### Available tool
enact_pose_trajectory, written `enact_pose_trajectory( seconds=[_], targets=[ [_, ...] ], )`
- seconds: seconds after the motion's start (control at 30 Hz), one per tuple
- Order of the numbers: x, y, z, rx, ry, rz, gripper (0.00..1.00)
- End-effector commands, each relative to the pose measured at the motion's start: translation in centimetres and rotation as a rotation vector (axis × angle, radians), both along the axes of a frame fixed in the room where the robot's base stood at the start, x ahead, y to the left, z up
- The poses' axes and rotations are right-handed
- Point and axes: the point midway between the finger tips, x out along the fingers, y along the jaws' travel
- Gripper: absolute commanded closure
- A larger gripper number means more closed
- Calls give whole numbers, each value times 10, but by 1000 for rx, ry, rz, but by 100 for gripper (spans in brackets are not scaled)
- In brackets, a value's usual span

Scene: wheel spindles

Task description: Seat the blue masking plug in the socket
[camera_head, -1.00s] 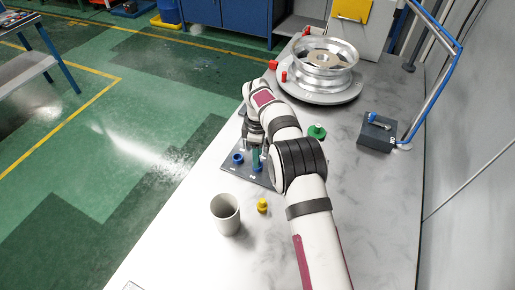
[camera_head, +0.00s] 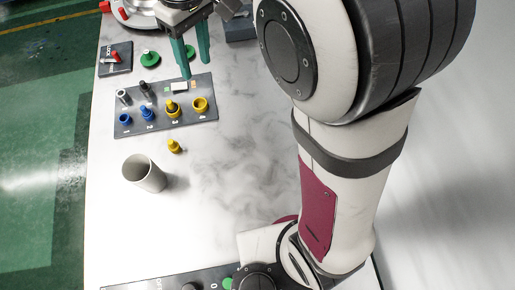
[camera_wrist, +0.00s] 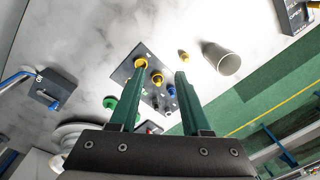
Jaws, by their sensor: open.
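The blue masking plug (camera_head: 147,114) stands upright at position 2 on the dark socket board (camera_head: 132,129); how deep it sits is too small to tell. A blue ring-shaped socket (camera_head: 124,118) is at position 1 to its left. In the wrist view, a blue piece (camera_wrist: 171,90) shows between the fingers, beyond their tips. My gripper (camera_head: 196,70) is open, with two green fingers and nothing between them. It is above and behind the board's right part, apart from the blue plug. Both fingers also show in the wrist view (camera_wrist: 160,70).
Yellow pieces (camera_head: 172,107) (camera_head: 200,104) stand at positions 3 and 4. A loose yellow plug (camera_head: 174,146) and a light cup (camera_head: 145,173) stand in front of the board. The table right of the cup is clear.

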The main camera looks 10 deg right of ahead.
Motion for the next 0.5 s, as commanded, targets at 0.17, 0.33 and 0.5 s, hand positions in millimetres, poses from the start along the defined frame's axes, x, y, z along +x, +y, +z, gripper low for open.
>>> enact_pose_trajectory(
  seconds=[0.17, 0.33, 0.5],
  targets=[
    [-144, -83, -14, 32, 67, -770, 52],
    [-214, -98, -49, 45, 114, -1146, 52],
    [-223, -99, -56, 44, 124, -1199, 52]
  ],
)
